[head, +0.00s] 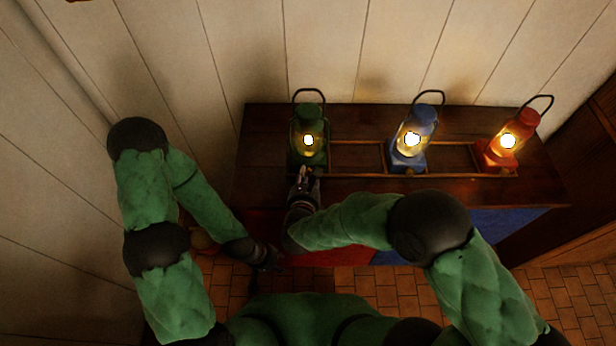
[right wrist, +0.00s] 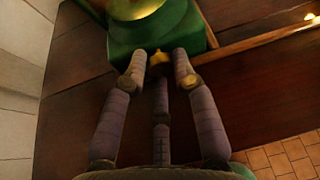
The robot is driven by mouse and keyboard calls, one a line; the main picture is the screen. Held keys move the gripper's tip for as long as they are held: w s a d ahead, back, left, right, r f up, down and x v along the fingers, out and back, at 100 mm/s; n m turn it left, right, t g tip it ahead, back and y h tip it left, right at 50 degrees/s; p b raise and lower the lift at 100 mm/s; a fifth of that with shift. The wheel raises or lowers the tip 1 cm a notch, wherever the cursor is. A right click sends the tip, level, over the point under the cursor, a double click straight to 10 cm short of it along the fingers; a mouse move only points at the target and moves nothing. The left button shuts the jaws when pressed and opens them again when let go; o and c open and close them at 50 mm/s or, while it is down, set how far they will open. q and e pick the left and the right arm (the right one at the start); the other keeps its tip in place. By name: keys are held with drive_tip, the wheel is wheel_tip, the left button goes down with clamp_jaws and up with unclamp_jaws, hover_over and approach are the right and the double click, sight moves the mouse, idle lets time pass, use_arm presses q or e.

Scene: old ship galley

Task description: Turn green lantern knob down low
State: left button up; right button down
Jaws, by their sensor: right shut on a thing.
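The green lantern (head: 308,135) stands lit at the left end of the dark wooden top, and its green base (right wrist: 140,40) fills the top of the right wrist view. A small brass knob (right wrist: 158,60) sticks out from the front of the base. My right gripper (head: 303,174) is at the front of this lantern. In the right wrist view its fingers (right wrist: 160,66) are closed around the knob, one on each side and one below. In the head view they hide the knob. My left gripper (head: 268,258) hangs low, left of the cabinet front and away from the lanterns; its fingers are too dark to read.
A lit blue lantern (head: 410,140) and a lit red lantern (head: 510,140) stand to the right on the same wooden top (head: 350,188). Low wooden rails (head: 357,143) run between the lanterns. A plank wall (head: 330,50) rises behind. Brick floor (head: 560,295) lies in front.

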drive_tip(key=shift+s+f+n, duration=0.1)
drive_tip(key=shift+f+n, duration=0.1)
drive_tip(key=shift+n, duration=0.1)
idle(0.4)
drive_tip(key=c, duration=1.1)
unclamp_jaws()
drive_tip(key=shift+o, duration=0.4)
drive_tip(key=shift+r, duration=0.15)
